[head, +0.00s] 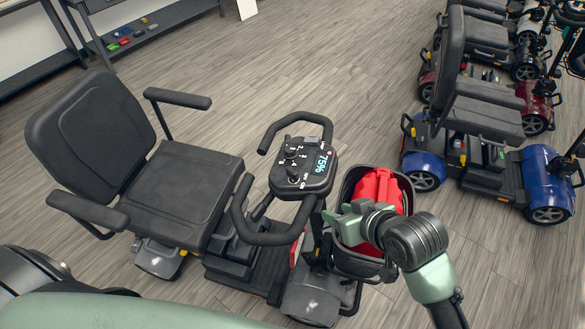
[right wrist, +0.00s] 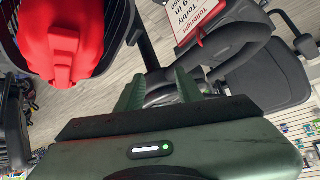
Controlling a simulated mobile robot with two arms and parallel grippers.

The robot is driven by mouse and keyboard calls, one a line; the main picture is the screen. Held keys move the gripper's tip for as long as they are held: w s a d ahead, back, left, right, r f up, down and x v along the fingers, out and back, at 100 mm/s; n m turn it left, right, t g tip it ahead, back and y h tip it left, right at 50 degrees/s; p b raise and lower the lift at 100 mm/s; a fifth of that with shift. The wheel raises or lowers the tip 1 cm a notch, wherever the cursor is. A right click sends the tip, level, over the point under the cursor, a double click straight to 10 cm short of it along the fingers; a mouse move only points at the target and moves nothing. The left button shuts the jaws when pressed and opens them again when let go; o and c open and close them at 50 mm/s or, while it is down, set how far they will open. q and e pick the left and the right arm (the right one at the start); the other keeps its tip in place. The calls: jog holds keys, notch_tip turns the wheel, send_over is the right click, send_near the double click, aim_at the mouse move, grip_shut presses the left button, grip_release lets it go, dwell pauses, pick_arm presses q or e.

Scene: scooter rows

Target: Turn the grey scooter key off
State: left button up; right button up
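The grey scooter stands in the middle of the head view, with a black seat and a light grey body (head: 312,303). Its black console (head: 302,165) shows a lit 75% display, a numbered dial and ON/OFF lettering. Small dark controls sit by that lettering, but I cannot make out the key or its position clearly. My right gripper (head: 336,222) is beside the front basket, right of and below the console. In the right wrist view its two green fingers (right wrist: 158,95) are apart with nothing held; dark scooter parts show behind them. My left gripper is out of view.
The basket (head: 408,190) holding a red bag (head: 378,190) is close to my right gripper. Looped handlebars (head: 268,238) flank the console. A red-and-white tag (right wrist: 197,22) shows in the wrist view. A blue scooter (head: 548,185) stands right; open floor lies between.

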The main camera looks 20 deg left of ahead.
aim_at(295, 172)
jog(key=w+a+r+n, duration=0.1)
jog(key=a+r, duration=0.1)
jog(key=w+a+r+n+y, duration=0.1)
jog(key=a+r+n, duration=0.1)
jog(key=a, duration=0.1)
jog(key=w+a+r+n, duration=0.1)
jog(key=w+a+r, duration=0.1)
jog(key=a, duration=0.1)
jog(key=shift+a+r+n+g, duration=0.15)
jog(key=shift+r+n+g, duration=0.2)
jog(key=shift+n+g, duration=0.05)
jog(key=p+x, duration=0.1)
jog(key=x, duration=0.6)
jog(key=shift+a+f, duration=0.15)
jog(key=shift+a, duration=0.1)
grip_shut()
